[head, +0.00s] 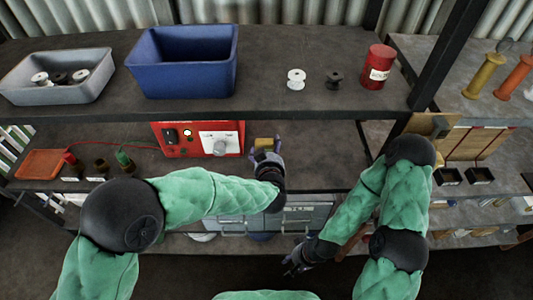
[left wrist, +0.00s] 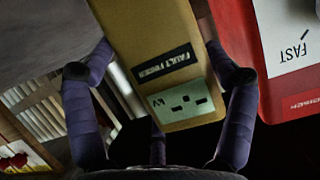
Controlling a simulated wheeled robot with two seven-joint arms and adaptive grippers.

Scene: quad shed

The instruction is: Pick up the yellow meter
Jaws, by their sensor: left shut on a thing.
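The yellow meter (left wrist: 155,45) fills the upper middle of the left wrist view, with a dark label and a pale green panel on its face. In the head view its top (head: 264,144) shows on the middle shelf, just right of the red box. My left gripper (head: 267,157) is shut on the meter; in the left wrist view its purple fingers (left wrist: 160,75) stand on either side of it. I cannot tell whether the meter is lifted off the shelf. My right gripper (head: 296,262) hangs low in front of the lower shelf, and its fingers are too small to read.
The red box (head: 200,138) with a dial stands close to the left of the meter. The upper shelf (head: 260,85) overhangs behind it, holding a blue bin (head: 183,62), a grey tray (head: 57,76), spools and a red can (head: 378,66). The shelf right of the meter is clear.

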